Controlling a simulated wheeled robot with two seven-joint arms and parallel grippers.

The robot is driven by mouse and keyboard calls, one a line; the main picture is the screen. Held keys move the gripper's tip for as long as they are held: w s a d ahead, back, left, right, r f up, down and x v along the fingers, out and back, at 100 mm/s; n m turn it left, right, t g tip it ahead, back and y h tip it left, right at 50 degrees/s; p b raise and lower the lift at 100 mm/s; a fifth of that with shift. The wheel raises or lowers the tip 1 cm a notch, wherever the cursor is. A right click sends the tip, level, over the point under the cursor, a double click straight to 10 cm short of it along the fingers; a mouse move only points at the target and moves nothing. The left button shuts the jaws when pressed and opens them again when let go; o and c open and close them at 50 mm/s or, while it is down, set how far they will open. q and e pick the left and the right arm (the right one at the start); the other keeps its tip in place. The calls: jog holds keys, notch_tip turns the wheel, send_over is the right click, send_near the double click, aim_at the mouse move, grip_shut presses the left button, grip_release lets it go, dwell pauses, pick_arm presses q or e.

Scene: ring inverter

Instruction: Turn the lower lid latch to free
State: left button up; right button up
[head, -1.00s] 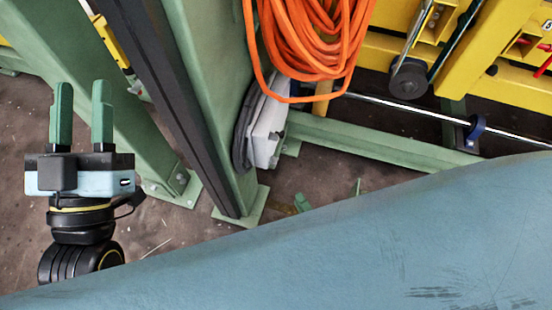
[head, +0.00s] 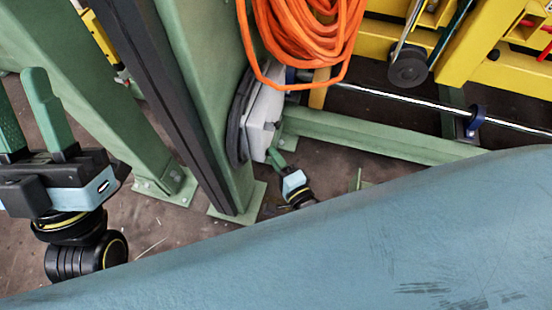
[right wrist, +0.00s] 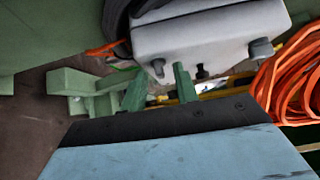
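The inverter is a pale grey-white box (head: 262,118) on the green post, below the orange cable. In the right wrist view its near face (right wrist: 212,30) fills the top, with several dark knobs along its lower edge: one at the left (right wrist: 158,69) and one at the right (right wrist: 262,49). I cannot tell which is the lower lid latch. My right gripper (head: 275,156) is just below the box; in the right wrist view its green fingers (right wrist: 160,88) stand apart, empty, beneath the left knobs. My left gripper (head: 22,105) is open and empty at the left edge, far from the box.
A coiled orange cable (head: 305,35) hangs above the box. A green post (head: 205,80) stands left of it, and a green floor beam (head: 380,138) runs to the right. A yellow frame (head: 480,70) with a metal rod (head: 430,108) is behind.

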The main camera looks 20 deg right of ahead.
grip_shut()
